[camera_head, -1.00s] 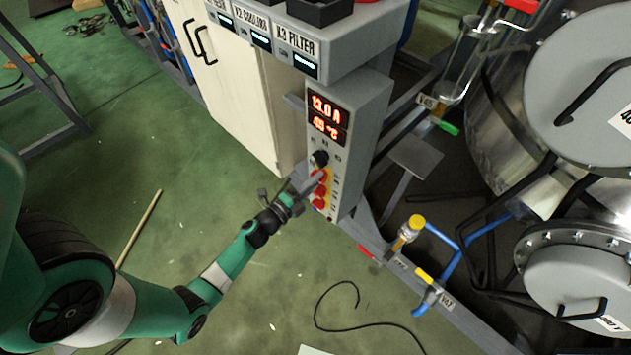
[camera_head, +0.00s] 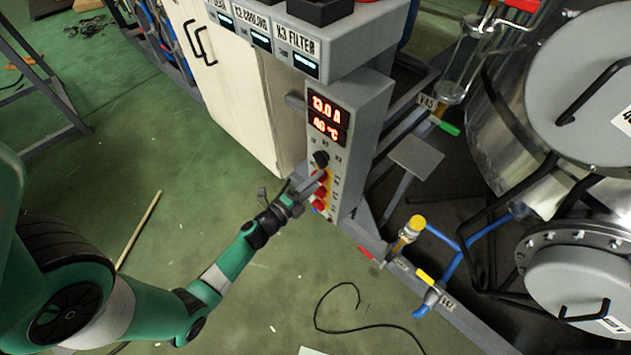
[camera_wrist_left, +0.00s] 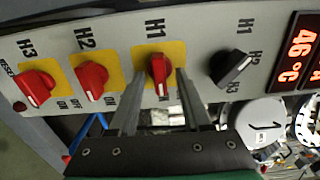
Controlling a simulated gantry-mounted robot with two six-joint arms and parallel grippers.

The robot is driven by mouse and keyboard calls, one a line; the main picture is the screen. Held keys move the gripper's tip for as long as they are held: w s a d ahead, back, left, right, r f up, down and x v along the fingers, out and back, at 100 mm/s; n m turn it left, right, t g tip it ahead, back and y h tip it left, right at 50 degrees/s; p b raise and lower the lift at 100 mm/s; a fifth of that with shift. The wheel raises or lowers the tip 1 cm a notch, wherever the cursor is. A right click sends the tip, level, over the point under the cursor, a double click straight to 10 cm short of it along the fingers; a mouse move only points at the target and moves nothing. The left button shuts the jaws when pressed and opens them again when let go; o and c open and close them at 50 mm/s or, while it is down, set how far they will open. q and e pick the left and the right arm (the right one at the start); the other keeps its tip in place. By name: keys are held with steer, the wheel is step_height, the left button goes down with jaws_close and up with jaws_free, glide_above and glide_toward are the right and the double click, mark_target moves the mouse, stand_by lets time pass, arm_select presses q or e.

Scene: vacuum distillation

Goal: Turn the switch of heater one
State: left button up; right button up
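The heater one switch, a red knob on a yellow plate marked H1 (camera_wrist_left: 158,68), is on the grey control panel (camera_head: 350,150). In the left wrist view its white mark points nearly straight toward my gripper. My left gripper (camera_wrist_left: 158,82) has one finger on each side of this knob, with visible gaps between fingers and knob. In the head view the left gripper (camera_head: 318,177) is at the panel face, and its fingers partly cover the switches. My right gripper is not in view.
Red knobs H2 (camera_wrist_left: 91,80) and H3 (camera_wrist_left: 36,87) sit left of H1 in the wrist view, their marks slanted. A black selector knob (camera_wrist_left: 232,68) sits to the right. Tanks and pipes stand right of the panel. Open green floor (camera_head: 190,230) lies to the left.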

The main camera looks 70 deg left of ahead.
arm_select(q)
steer(key=p+v, duration=0.3)
steer(key=v, duration=0.8)
steer(key=shift+s+d, duration=0.15)
steer(key=shift+s, duration=0.15)
